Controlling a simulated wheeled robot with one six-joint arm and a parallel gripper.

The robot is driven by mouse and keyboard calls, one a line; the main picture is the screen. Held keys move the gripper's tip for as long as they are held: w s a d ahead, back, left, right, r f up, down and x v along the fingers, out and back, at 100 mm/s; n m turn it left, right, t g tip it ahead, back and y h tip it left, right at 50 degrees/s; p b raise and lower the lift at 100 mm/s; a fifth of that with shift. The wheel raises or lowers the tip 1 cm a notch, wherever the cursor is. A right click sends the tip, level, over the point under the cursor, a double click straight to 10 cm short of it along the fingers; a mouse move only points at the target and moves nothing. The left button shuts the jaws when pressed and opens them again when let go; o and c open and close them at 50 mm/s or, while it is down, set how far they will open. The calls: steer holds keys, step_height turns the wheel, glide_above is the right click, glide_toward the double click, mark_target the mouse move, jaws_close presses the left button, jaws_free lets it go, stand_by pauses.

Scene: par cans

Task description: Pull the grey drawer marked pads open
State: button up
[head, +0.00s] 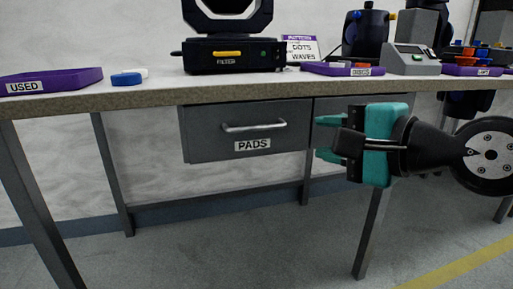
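The grey drawer marked PADS (208,132) hangs under the worktop in the head view, left of my gripper. Its front looks flush with the unit. A light metal bar handle (254,126) runs across its upper part, above the white PADS label (252,145). My gripper (326,138), teal and black, is to the right of the handle, with its fingertips pointing left and apart from each other. Nothing shows between the fingers. It overlaps a second grey drawer front (340,106) in the picture and hides most of it.
The worktop (150,95) carries a purple tray marked USED (75,78), a blue item (126,79), a black stage light marked FILTER (228,54), and a purple DISCS tray (343,69). Table legs (114,175) stand at left. The floor (240,235) below the drawer is clear.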

mark_target(258, 128)
steer(key=p+x, duration=0.9)
steer(key=x, duration=0.8)
steer(key=shift+w, duration=0.1)
jaws_close()
